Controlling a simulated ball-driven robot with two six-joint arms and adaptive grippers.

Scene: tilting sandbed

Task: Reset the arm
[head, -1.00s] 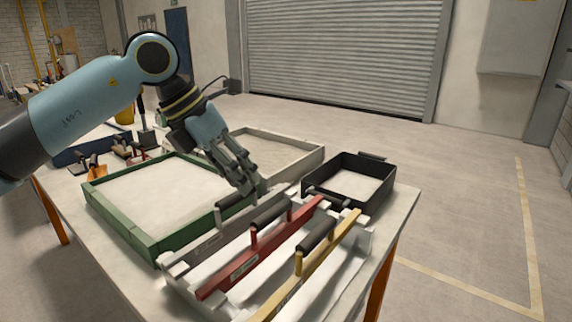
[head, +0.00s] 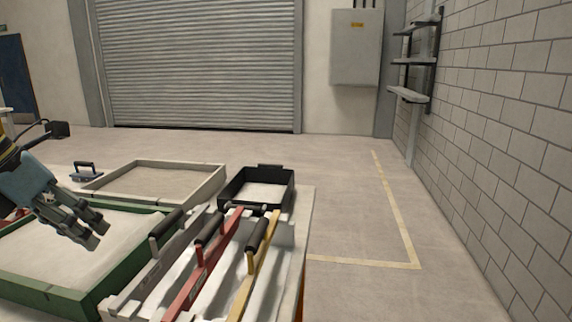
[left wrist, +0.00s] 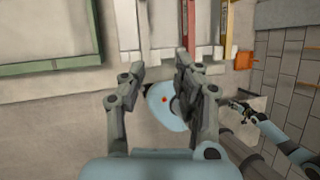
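My left gripper (head: 96,233) hangs over the green-framed sand tray (head: 45,290) at the left of the head view. It is apart from the grey bar tool (head: 140,272) with a black handle to its right. In the left wrist view, the fingers of the left gripper (left wrist: 157,68) stand apart with nothing held between them. Part of my right arm shows at the lower right of that view, with its right gripper (left wrist: 240,108) small and unclear. The right arm does not show in the head view.
A red bar tool (head: 190,288) and a yellow bar tool (head: 247,280) lie beside the grey one on a white rack. Behind are a pale-framed sand tray (head: 215,182) and a black tray (head: 290,192). Floor to the right is clear up to the brick wall.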

